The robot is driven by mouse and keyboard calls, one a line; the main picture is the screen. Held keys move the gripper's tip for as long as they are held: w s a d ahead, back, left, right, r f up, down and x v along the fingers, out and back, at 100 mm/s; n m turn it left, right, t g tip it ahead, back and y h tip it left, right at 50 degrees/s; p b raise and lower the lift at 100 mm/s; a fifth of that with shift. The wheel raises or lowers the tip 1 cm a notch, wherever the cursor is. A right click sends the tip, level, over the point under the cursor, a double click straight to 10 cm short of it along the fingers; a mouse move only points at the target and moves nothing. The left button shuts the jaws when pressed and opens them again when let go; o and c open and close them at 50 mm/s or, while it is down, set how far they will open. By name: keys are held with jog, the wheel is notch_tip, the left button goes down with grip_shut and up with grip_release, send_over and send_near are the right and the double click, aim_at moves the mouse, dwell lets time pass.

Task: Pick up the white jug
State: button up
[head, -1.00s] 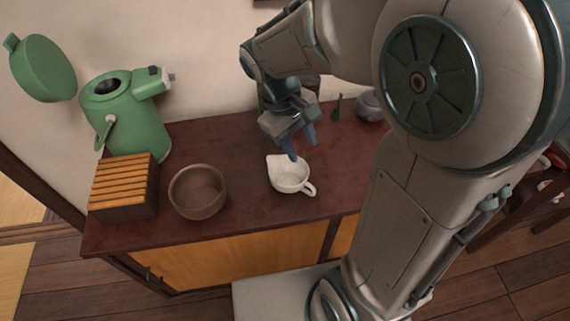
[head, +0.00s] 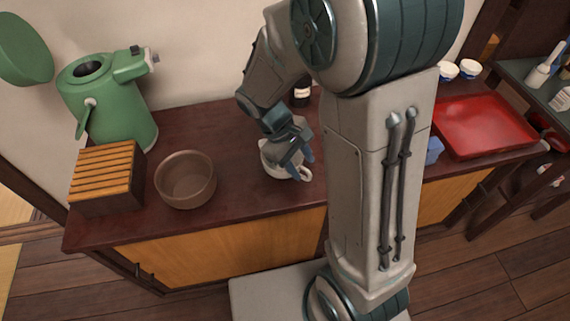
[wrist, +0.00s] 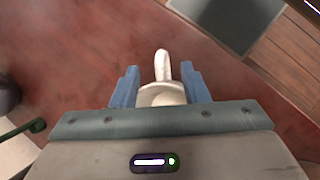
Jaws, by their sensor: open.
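The white jug (head: 270,161) stands on the dark red-brown cabinet top, partly hidden behind my gripper (head: 303,168) in the head view. Its handle points toward the cabinet's front edge. In the wrist view the jug (wrist: 162,96) shows between the two blue fingers of my gripper (wrist: 160,88), with its handle reaching out beyond the fingertips. My gripper is open, one finger on each side of the jug. I cannot tell whether either finger touches it. The lower part of the jug is hidden in the wrist view.
A brown bowl (head: 186,181) stands left of the jug, beside a slatted wooden box (head: 106,172) and a green pot with its lid raised (head: 115,105). A red tray (head: 483,124) lies at the right. The cabinet top between bowl and jug is clear.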

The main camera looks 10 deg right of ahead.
aim_at(303, 170)
jog(key=x, duration=0.4)
jog(key=shift+s+f+b, duration=0.25)
jog(key=shift+f+b, duration=0.1)
grip_shut()
